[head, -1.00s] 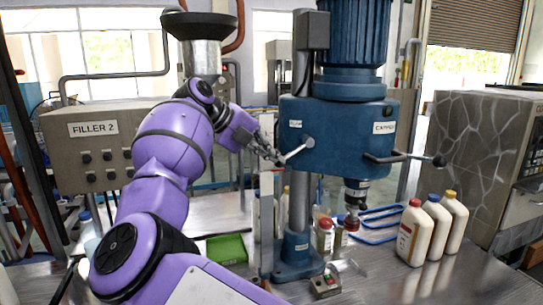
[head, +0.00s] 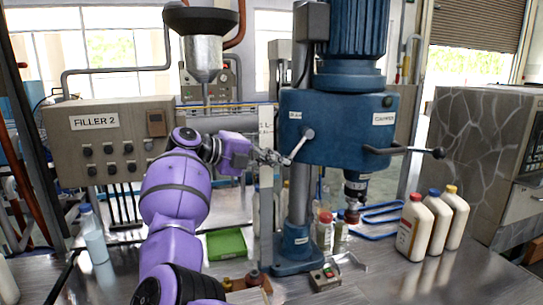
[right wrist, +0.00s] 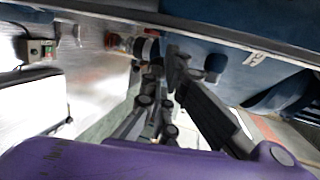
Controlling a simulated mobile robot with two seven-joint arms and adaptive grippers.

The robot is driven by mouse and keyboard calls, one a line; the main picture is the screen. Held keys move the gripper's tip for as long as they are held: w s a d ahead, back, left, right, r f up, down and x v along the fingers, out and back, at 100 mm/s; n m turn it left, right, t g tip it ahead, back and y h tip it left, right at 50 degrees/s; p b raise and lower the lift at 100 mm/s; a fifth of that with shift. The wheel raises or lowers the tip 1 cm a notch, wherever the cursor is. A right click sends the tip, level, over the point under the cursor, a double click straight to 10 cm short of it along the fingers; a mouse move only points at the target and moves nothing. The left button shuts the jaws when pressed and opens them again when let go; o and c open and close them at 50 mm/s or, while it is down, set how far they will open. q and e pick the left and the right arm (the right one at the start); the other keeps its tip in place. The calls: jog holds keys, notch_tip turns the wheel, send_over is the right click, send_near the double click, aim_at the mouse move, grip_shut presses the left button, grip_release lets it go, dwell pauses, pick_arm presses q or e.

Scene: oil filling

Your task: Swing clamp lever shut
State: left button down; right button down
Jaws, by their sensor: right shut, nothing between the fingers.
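The clamp lever (head: 299,146) is a short light rod on the left front of the blue capper head (head: 340,125). It slants down and left from its round hub. My right gripper (head: 277,157), on the purple arm, is shut and empty. Its fingertips are at the lever's lower end in the head view; I cannot tell whether they touch it. In the right wrist view the dark fingers (right wrist: 165,95) are close together beneath the blue housing, and the lever is not clearly distinguishable. My left gripper is not in view.
The capper's column (head: 297,200) and a pale upright post (head: 266,190) stand close to my right gripper. A longer black-knobbed handle (head: 410,151) sticks out right of the capper. White bottles (head: 417,228) stand at right, a green tray (head: 226,244) at left.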

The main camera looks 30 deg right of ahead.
jog(key=shift+s+d+f+h, duration=0.2)
jog(key=shift+d+f+h, duration=0.3)
jog(key=shift+h, duration=0.2)
jog(key=shift+a, duration=0.1)
